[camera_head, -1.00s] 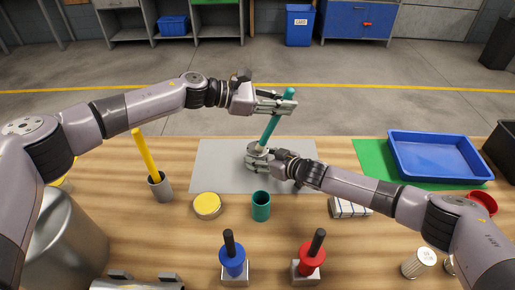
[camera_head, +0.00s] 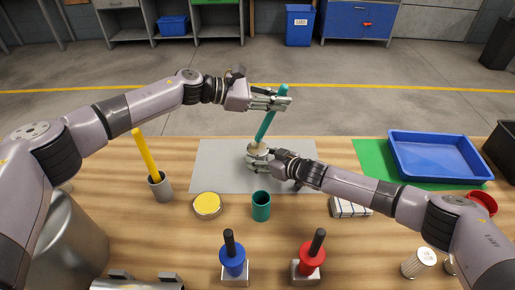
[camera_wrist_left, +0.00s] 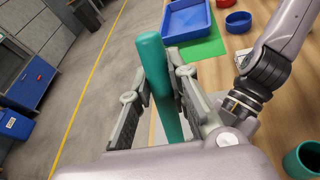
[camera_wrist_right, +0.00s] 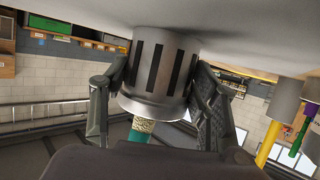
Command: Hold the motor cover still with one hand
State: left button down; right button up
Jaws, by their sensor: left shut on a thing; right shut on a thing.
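The motor cover (camera_head: 255,149) is a grey metal cylinder on the grey mat (camera_head: 220,172). In the right wrist view the cover (camera_wrist_right: 168,52) shows dark vertical slots. My right gripper (camera_head: 259,163) is shut on it, one finger on each side; the fingers also show in the right wrist view (camera_wrist_right: 158,95). My left gripper (camera_head: 281,99) is shut on a tilted teal-handled brush (camera_head: 266,124) above the cover. In the left wrist view the teal handle (camera_wrist_left: 153,62) stands between the fingers. The pale brush tip (camera_wrist_right: 143,126) is at the cover's end; contact is unclear.
A teal cup (camera_head: 261,206), a yellow-topped tin (camera_head: 207,206) and a grey cup (camera_head: 161,188) with a yellow-handled tool stand nearby. Blue (camera_head: 233,261) and red (camera_head: 309,261) handled tools stand in front. A blue tray (camera_head: 438,158) is at right.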

pick_arm(q)
jog(key=shift+s+a+f, duration=0.15)
jog(key=shift+a, duration=0.1)
jog(key=shift+s, duration=0.8)
jog(key=shift+d, duration=0.2)
jog(key=shift+w+d, duration=0.75)
jog(key=shift+w, duration=0.2)
jog(key=shift+a, duration=0.2)
jog(key=shift+a, duration=0.7)
jog(key=shift+s, duration=0.95)
